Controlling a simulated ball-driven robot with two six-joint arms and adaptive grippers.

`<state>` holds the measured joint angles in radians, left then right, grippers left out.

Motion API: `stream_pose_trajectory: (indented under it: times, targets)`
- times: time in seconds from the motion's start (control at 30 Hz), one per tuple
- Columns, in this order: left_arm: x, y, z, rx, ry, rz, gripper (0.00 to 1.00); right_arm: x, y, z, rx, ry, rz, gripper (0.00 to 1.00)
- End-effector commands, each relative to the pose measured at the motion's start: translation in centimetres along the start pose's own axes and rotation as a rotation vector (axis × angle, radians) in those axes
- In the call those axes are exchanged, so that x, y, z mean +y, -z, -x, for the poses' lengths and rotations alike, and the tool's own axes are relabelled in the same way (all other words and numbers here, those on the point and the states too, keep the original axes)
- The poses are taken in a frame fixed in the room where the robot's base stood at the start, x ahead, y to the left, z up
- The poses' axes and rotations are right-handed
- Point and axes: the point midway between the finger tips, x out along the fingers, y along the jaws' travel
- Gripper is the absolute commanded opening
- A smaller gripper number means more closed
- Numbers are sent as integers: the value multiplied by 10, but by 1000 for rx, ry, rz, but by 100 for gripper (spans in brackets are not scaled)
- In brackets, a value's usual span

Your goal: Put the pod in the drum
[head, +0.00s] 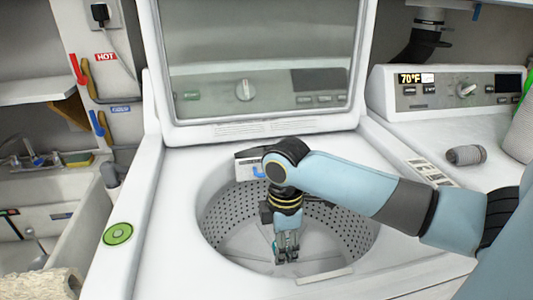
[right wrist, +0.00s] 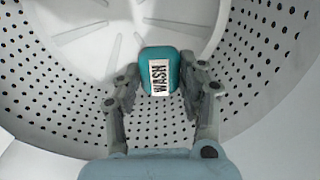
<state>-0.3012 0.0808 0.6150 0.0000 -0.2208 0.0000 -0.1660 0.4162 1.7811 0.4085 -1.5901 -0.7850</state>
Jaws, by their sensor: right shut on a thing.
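The pod (right wrist: 174,70) is a small teal block with a white label reading "WASH", seen between the fingers in the right wrist view. My right gripper (head: 287,255) is shut on it and points down inside the drum opening. In the head view only a little teal shows at the fingertips. The drum (head: 345,222) is a grey perforated tub in the open-lidded washer. It also fills the right wrist view (right wrist: 255,75), with its ribbed floor beyond the pod. The pod appears held above the drum floor. My left gripper is not in view.
The raised washer lid (head: 262,60) stands behind the drum. A second machine (head: 450,95) is at the right, with a grey cylinder (head: 466,155) on top. A green round disc (head: 117,234) lies left of the opening. A sink (head: 35,165) is at far left.

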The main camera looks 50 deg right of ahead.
Motion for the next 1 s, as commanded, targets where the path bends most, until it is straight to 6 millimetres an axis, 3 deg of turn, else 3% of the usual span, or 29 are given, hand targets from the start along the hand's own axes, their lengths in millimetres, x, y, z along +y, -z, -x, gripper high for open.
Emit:
stream_pose_trajectory:
  times: [0.13, 0.43, 0.63, 0.83, 1.0]
  targets:
    - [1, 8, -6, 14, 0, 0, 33, 18, 27, -18, 7, 2, -2, 18]
    - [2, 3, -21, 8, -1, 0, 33, 58, 79, -58, 3, 1, 0, 18]
    - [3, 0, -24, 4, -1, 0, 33, 66, 89, -69, 0, 1, 2, 18]
    - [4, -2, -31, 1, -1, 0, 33, 65, 89, -100, 0, 3, 1, 18]
    - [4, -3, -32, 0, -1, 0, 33, 66, 89, -105, 1, 1, 2, 18]
